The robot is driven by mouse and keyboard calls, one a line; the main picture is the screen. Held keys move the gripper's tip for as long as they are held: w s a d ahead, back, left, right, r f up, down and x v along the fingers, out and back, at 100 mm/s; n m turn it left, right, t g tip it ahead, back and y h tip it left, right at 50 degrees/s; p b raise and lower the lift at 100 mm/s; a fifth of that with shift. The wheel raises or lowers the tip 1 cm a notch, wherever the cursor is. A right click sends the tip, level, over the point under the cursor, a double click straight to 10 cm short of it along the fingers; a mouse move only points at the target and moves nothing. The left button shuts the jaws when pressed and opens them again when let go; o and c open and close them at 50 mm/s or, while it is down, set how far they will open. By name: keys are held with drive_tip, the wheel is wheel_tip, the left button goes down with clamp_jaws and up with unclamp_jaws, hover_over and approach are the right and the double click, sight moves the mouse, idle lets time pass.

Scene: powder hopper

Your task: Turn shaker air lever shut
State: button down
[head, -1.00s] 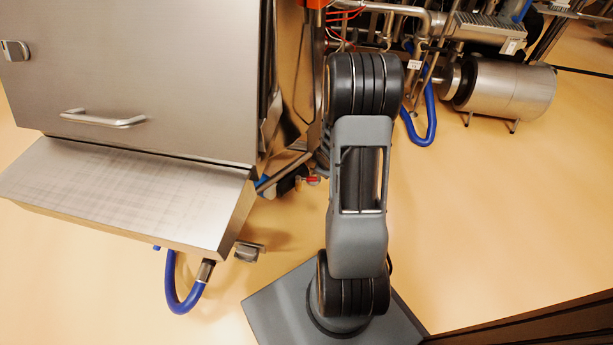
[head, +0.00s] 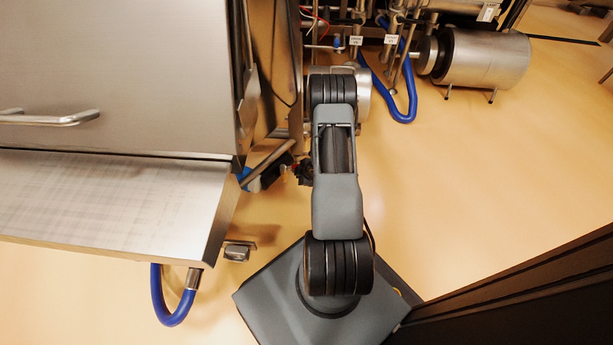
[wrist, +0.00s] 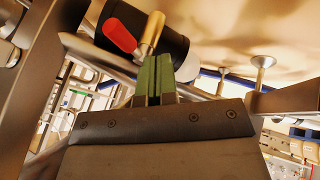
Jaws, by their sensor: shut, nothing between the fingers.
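A red lever (wrist: 119,35), which looks like the shaker air lever, shows at the top of the wrist view. A brass-coloured piece (wrist: 152,33) stands beside it, in front of a dark cylinder (wrist: 172,42). My gripper (wrist: 156,62) has green fingers pressed together, with nothing between them. Its tips appear just below the red lever and the brass piece; I cannot tell whether they touch. In the head view my arm hides the gripper, and the lever does not show clearly.
In the head view a large steel cabinet (head: 110,80) with a sloping shelf (head: 110,200) stands left of my arm. Pipes, a blue hose (head: 405,112) and a steel cylinder (head: 483,58) are at the back right. The floor (head: 500,160) to the right is clear.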

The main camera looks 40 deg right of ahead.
drive_tip(key=shift+w+d+f+b, duration=0.2)
drive_tip(key=shift+w+d+f, duration=0.15)
drive_tip(key=shift+w, duration=0.3)
drive_tip(key=shift+w+d+f+b, duration=0.2)
drive_tip(key=shift+w+d+f, duration=0.15)
drive_tip(key=shift+w, duration=0.35)
drive_tip(key=shift+w+d+f+b, duration=0.2)
drive_tip(key=shift+w+d+f, duration=0.15)
drive_tip(key=shift+w, duration=0.3)
